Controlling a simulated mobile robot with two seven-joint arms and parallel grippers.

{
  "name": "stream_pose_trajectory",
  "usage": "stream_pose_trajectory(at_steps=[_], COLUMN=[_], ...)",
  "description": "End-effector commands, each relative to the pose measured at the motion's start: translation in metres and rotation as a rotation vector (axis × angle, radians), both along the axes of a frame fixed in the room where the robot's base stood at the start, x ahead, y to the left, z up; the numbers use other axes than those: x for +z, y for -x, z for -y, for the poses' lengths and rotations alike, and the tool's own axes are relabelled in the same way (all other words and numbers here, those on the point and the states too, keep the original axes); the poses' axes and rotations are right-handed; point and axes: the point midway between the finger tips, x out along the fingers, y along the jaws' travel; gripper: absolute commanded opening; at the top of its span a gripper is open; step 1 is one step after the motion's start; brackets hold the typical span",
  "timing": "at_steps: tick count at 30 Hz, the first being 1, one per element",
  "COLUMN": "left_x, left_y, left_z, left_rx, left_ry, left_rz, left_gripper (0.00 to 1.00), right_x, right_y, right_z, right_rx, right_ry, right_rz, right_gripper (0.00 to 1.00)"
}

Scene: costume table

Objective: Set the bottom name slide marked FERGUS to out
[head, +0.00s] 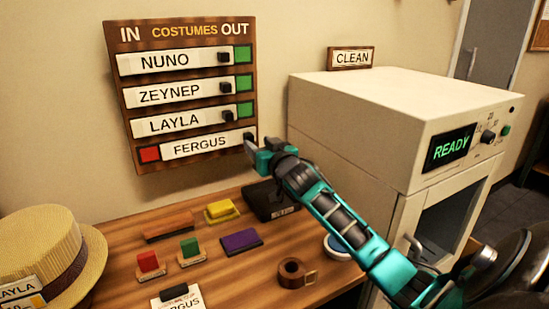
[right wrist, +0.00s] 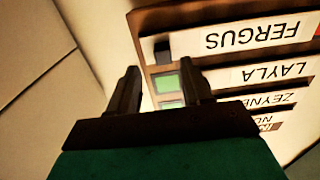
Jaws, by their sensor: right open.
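The wooden costume board (head: 115,75) hangs on the wall, with IN at left and OUT at right. The bottom FERGUS slide (head: 200,145) sits to the right, with red (head: 150,154) showing at its left end and no green at its right. Its dark knob (head: 249,138) is at the board's right edge; the knob also shows in the right wrist view (right wrist: 163,51). My right gripper (head: 264,153) is open just right of and below the knob. In the right wrist view its fingertips (right wrist: 161,70) are spread, with the knob beyond the gap; contact is not clear.
The NUNO (head: 165,62), ZEYNEP (head: 168,94) and LAYLA (head: 173,124) slides sit left with green showing at right. A white machine (head: 370,120) reading READY stands right of the board. The table below holds coloured blocks, a tape roll (head: 297,272) and a straw hat (head: 45,250).

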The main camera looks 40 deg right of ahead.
Motion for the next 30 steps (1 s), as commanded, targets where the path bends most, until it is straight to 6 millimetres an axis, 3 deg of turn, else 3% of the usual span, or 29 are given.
stream_pose_trajectory(at_steps=[9, 15, 30], left_x=[-0.001, -0.002, -0.002], left_y=[0.002, 0.003, 0.003], left_z=[0.000, 0.000, 0.000], left_rx=[0.000, 0.000, 0.000], left_ry=[0.001, 0.000, 0.001], left_rz=[-0.004, -0.006, -0.006], left_gripper=[0.00, 0.00, 0.00], right_x=[-0.001, -0.001, 0.000], right_y=[0.057, 0.080, 0.087], right_z=[-0.014, -0.019, -0.020], right_rx=[0.000, -0.001, -0.002], right_ry=[0.000, 0.001, 0.001], right_rz=[-0.003, -0.002, -0.001], right_gripper=[0.49, 0.49, 0.49])
